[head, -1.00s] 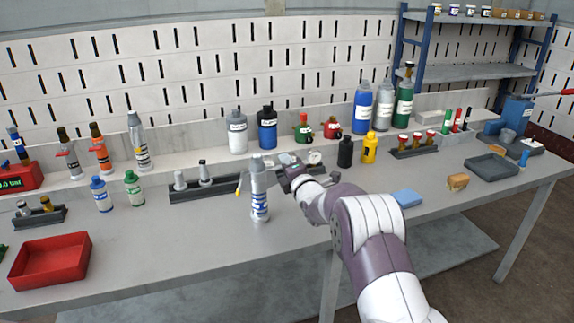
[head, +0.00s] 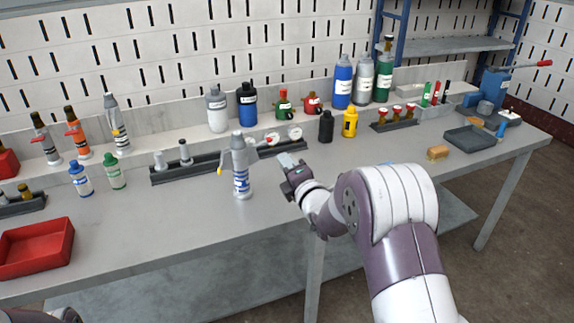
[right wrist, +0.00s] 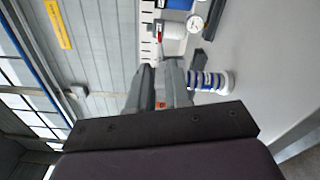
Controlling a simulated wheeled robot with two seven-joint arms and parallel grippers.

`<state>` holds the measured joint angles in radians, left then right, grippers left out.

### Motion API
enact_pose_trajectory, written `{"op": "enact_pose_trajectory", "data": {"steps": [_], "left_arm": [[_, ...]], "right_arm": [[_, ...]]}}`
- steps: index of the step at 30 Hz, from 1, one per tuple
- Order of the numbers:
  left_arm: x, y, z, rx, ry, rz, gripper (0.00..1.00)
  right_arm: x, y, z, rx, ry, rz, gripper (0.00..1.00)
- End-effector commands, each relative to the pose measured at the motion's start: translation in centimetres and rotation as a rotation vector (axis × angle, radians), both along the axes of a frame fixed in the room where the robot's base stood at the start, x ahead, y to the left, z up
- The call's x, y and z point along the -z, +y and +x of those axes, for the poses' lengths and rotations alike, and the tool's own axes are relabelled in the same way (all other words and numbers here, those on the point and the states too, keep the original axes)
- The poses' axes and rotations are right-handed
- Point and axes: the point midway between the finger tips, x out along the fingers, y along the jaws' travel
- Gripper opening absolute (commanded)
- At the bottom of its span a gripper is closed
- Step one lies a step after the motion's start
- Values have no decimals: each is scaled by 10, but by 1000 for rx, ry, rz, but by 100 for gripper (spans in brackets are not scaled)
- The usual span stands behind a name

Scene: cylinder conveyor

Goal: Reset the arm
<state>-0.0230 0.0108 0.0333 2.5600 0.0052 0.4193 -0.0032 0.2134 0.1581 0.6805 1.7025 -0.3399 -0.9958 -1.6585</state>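My right gripper (head: 287,163) is over the bench, to the right of a grey bottle (head: 241,168) with a blue and white label. The bottle stands upright near the front of the bench, with a visible gap between it and the gripper. In the right wrist view, my two grey fingers (right wrist: 160,88) lie close together with nothing seen between them. The bottle's banded body (right wrist: 210,81) shows just past them to the right, partly hidden. My left gripper is out of view; only a bit of my left arm shows at the bottom left corner.
A red tray (head: 37,250) sits at the front left of the bench. Dark racks (head: 185,173), a black bottle (head: 326,127) and a yellow bottle (head: 350,123) stand behind my gripper. A grey tray (head: 470,138) and a tan block (head: 438,153) are to the right.

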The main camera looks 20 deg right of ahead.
Motion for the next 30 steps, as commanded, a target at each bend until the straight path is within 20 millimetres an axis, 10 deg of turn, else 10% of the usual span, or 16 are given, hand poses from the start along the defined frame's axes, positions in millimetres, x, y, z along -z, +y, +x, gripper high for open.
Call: {"op": "enact_pose_trajectory", "data": {"steps": [11,14,18,21,30], "left_arm": [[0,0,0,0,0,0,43],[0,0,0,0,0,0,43],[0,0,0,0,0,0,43],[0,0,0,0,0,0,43],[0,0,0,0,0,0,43]], "right_arm": [[0,0,1,1,5,30,18],[30,-7,-3,53,147,246,18],[120,-16,-76,438,613,862,18],[149,-1,-148,781,822,1181,18],[142,59,-317,1404,1066,1446,18]]}}
